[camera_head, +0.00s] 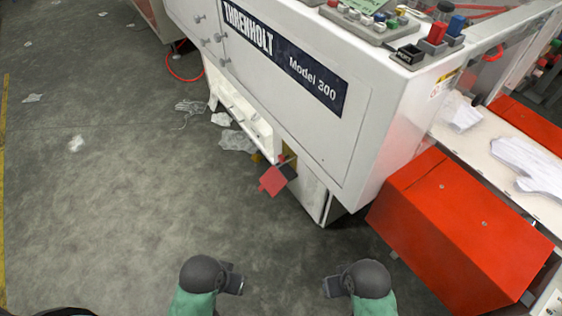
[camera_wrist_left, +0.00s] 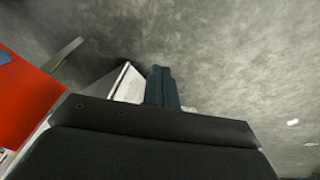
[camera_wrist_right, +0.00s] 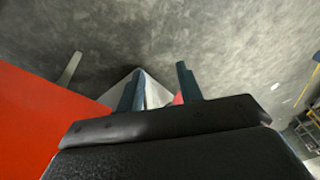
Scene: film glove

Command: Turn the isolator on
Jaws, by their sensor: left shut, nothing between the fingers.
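A bit of red (camera_wrist_right: 179,99) shows near one finger in the right wrist view. My left gripper (camera_head: 237,283) is shut and empty, its fingers together in the left wrist view (camera_wrist_left: 161,86). My right gripper (camera_head: 329,287) is open and empty, its fingers apart in its wrist view (camera_wrist_right: 158,87). Both are apart from the machine.
An orange-red cover (camera_head: 460,232) juts out at the right, beside a white conveyor (camera_head: 485,150) holding white gloves. A control panel (camera_head: 375,20) with coloured buttons is on top. Film scraps (camera_head: 236,141) lie on the floor. The floor at left is open.

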